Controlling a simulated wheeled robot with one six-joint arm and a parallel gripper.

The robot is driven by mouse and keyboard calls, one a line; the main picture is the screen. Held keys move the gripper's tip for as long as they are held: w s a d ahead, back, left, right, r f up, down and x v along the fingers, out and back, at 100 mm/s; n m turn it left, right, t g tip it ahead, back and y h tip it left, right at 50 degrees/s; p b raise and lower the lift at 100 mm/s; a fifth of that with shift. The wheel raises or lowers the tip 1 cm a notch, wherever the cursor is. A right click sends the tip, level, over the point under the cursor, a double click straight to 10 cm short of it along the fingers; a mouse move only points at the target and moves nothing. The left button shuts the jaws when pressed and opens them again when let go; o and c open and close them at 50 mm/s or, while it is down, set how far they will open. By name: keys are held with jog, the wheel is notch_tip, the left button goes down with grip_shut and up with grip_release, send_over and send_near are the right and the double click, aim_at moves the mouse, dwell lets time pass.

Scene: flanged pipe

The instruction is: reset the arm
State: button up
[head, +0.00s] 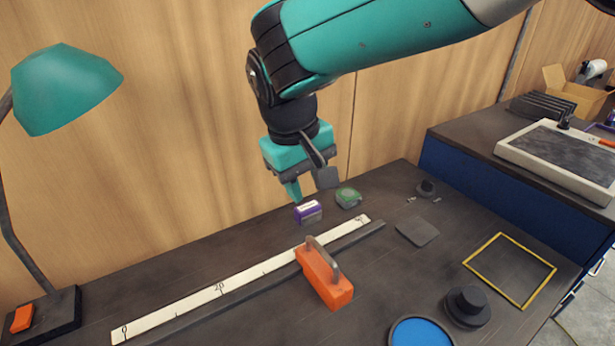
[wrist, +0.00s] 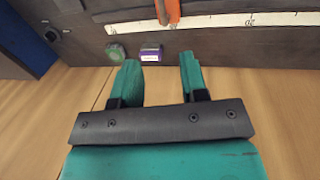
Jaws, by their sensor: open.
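My teal arm reaches in from the upper right in the head view. My gripper (head: 307,188) hangs above the back of the dark workbench (head: 235,262), close to the wooden wall. In the wrist view my gripper (wrist: 160,78) shows two teal fingers standing apart with nothing between them. Below its fingertips, in the head view, are a small purple box (head: 308,212) and a green round item (head: 348,197). The purple box (wrist: 151,54) and green item (wrist: 116,52) also show beyond the fingers in the wrist view.
An orange block with a handle (head: 325,275) sits across a dark bar beside a white ruler (head: 235,285). A teal lamp (head: 65,88) stands at left. A yellow square outline (head: 510,270), a black knobbed part (head: 467,306) and a blue disc (head: 421,332) lie at right.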

jog(key=s+d+r+y, duration=0.1)
jog(key=s+d+r, duration=0.15)
jog(key=d, duration=0.45)
jog(key=s+d+y, duration=0.2)
jog(key=s+d, duration=0.3)
jog(key=s, duration=0.3)
jog(key=s+d+r+g+y, duration=0.1)
jog(key=s+d+y, duration=0.2)
jog(key=s, duration=0.6)
jog(key=shift+d+r, duration=0.25)
jog(key=shift+d, duration=0.75)
dwell(0.7)
